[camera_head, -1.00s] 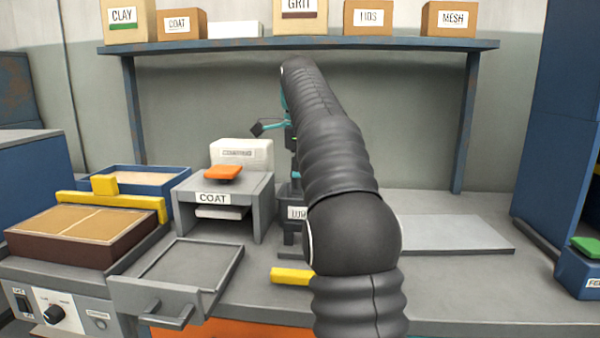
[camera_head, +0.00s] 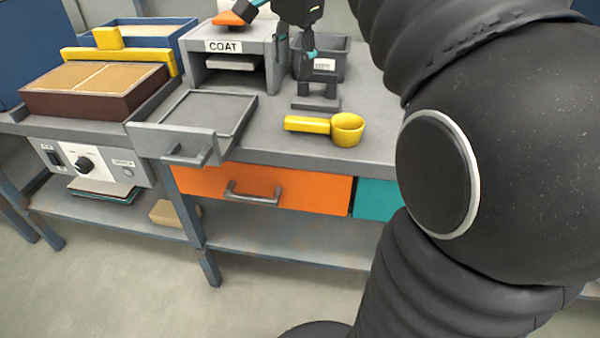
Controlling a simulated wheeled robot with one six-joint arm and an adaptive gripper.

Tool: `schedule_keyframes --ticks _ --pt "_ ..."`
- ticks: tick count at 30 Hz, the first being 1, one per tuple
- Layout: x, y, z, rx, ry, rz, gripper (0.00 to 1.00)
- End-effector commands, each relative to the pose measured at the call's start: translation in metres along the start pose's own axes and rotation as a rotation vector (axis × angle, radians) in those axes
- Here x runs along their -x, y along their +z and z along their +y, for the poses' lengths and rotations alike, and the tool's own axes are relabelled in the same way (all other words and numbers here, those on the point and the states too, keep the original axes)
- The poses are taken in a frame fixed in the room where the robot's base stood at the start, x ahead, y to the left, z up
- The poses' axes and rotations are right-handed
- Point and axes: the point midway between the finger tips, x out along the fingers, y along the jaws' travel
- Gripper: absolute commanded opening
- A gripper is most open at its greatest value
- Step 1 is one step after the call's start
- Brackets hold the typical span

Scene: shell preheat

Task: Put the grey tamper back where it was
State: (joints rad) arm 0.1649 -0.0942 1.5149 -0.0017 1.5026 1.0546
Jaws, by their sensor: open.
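My gripper (camera_head: 284,32) is open at the top middle of the head view, with teal-linked fingers spread apart and nothing seen between them. One finger reaches left, near the orange piece on the COAT box. The other points down in front of a grey labelled bin (camera_head: 337,70). Below this finger stands a dark grey piece with a flat foot (camera_head: 316,103) on the bench. It may be the grey tamper or a stand; I cannot tell which. Its upper part is hidden by the finger, and contact is unclear.
The COAT box (camera_head: 270,70) with an orange piece (camera_head: 228,18) on top stands left of the gripper. A yellow scoop (camera_head: 346,128) lies in front. A grey tray (camera_head: 240,118) and brown sand box (camera_head: 95,98) are left. My arm hides the right side.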

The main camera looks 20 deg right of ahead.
Motion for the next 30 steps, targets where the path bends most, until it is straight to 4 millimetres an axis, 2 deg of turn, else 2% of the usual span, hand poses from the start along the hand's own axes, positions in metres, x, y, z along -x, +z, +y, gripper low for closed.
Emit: schedule_keyframes --ticks 1,5,9,15,18,24,30 --pt "-0.005 0.016 0.015 0.093 -0.02 0.009 0.49" --pt "-0.025 0.049 0.048 0.344 -0.072 0.04 0.49" --pt "-0.054 0.083 0.087 0.614 -0.12 0.083 0.49" --pt "-0.104 0.124 0.141 0.963 -0.174 0.158 0.49" --pt "-0.125 0.137 0.16 1.085 -0.19 0.19 0.49" --pt "-0.145 0.146 0.178 1.197 -0.201 0.22 0.49" --pt "-0.146 0.146 0.178 1.205 -0.201 0.22 0.49"
